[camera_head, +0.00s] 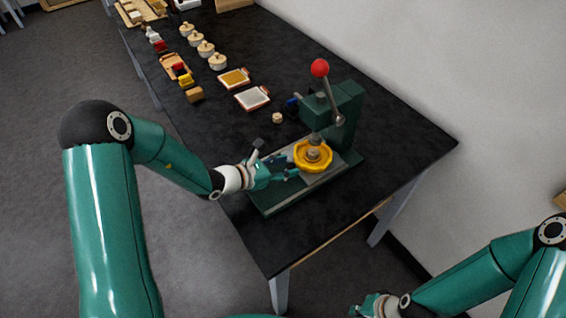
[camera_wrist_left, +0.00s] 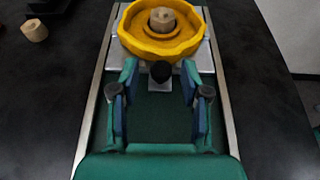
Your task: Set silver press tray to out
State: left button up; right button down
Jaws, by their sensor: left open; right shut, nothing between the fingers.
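The silver press tray (camera_head: 330,169) is a flat plate on the base of the green press. My right gripper (camera_head: 374,305) is shut and empty, low at the bottom right, away from the table.
The green press (camera_head: 346,115) has a red-balled lever (camera_head: 320,68) and a long base with side rails (camera_wrist_left: 90,115). A small tan piece (camera_head: 277,118) lies beside it. Shallow trays (camera_head: 252,98) and several lidded pots (camera_head: 206,49) stand farther back. The dark table (camera_head: 400,135) is clear at right.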

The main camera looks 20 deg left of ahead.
pick_arm(q)
jog(key=shift+w+d+f, duration=0.15)
jog(key=shift+w+d, duration=0.1)
grip_shut()
dwell(0.3)
